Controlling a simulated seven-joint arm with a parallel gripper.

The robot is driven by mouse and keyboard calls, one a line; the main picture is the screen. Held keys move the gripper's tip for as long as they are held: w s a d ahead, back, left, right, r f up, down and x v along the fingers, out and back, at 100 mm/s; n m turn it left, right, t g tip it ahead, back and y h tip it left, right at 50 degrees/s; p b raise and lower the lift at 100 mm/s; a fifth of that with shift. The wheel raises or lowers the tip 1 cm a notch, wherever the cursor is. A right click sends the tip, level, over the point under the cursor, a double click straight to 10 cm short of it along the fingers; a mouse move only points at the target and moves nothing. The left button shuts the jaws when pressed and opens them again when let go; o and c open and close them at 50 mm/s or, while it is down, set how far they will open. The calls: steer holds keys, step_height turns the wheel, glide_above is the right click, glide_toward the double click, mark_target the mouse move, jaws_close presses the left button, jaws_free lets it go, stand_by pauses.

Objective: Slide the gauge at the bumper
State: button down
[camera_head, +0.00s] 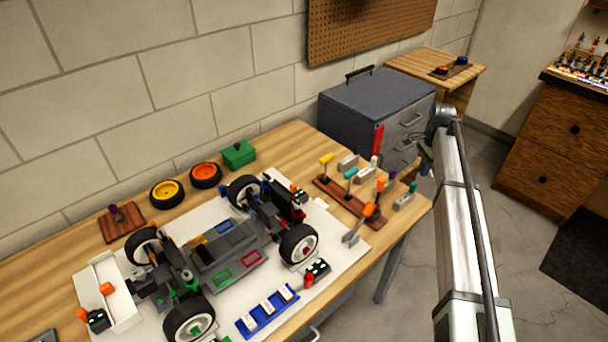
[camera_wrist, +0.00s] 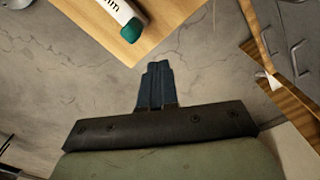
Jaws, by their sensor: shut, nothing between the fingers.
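My gripper (camera_wrist: 158,66) is shut and empty, its dark fingers together above the floor just past the table's edge. In the head view it is mostly hidden behind my arm. In the wrist view a white bar (camera_wrist: 103,10) with printed lettering and a teal end lies on the table, ahead and left of my fingers, apart from them. Several small grey pieces with coloured ends, such as one with a teal end (camera_head: 350,173), stand near the table's right end. The car (camera_head: 220,250) sits on a white board; I cannot tell which piece is the gauge, and the bumper is not clear.
A wooden rack (camera_head: 345,203) with coloured-handle tools stands right of the car. A blue tray (camera_head: 267,312) lies in front. A grey drawer cabinet (camera_head: 375,105) is behind the table's right end. Open floor (camera_head: 405,285) lies right of the table.

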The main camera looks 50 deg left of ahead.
steer(key=s+a+r, duration=0.3)
steer(key=a+r, duration=0.3)
steer(key=a, duration=0.3)
steer(key=n+g, duration=0.4)
steer(key=n, duration=0.2)
glide_toward(291, 185)
steer(key=w+r, duration=0.2)
steer(key=w, duration=0.2)
steer(key=x, duration=0.9)
steer(key=shift+s+f, duration=0.2)
steer(key=shift+f, duration=0.05)
steer(key=shift+s, duration=1.95)
steer(key=v, duration=1)
steer(key=shift+w, duration=0.25)
